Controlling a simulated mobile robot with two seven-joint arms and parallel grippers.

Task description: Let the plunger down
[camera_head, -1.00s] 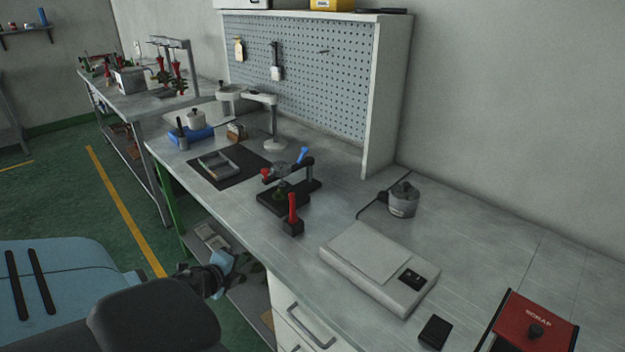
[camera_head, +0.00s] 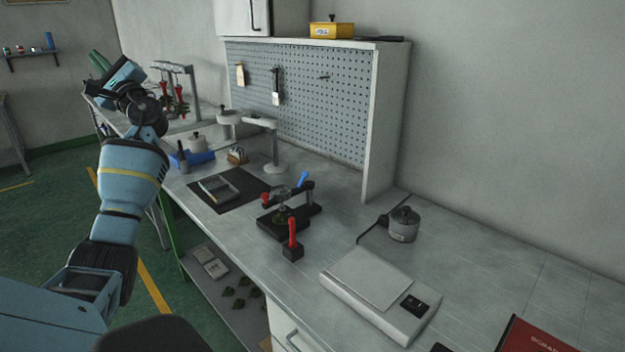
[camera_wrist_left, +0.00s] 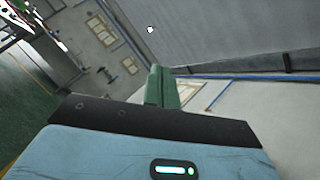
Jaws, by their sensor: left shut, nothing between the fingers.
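A small black hand press (camera_head: 287,212) stands on the bench in the middle of the head view, with a red knob at its left and a blue lever (camera_head: 303,179) tilted up at its back. I cannot make out a plunger for certain. My left gripper (camera_head: 98,62) is raised at the upper left, well away from the press and touching nothing. Its green fingers are shut and empty; they also show in the left wrist view (camera_wrist_left: 162,88). My right gripper is not in view.
A red-handled tool in a black block (camera_head: 293,243) stands just before the press. A dark mat (camera_head: 228,205) with a grey frame lies left of it. A lamp-like stand (camera_head: 274,150), a flat grey device (camera_head: 370,285) and a grey pot (camera_head: 404,226) are nearby.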

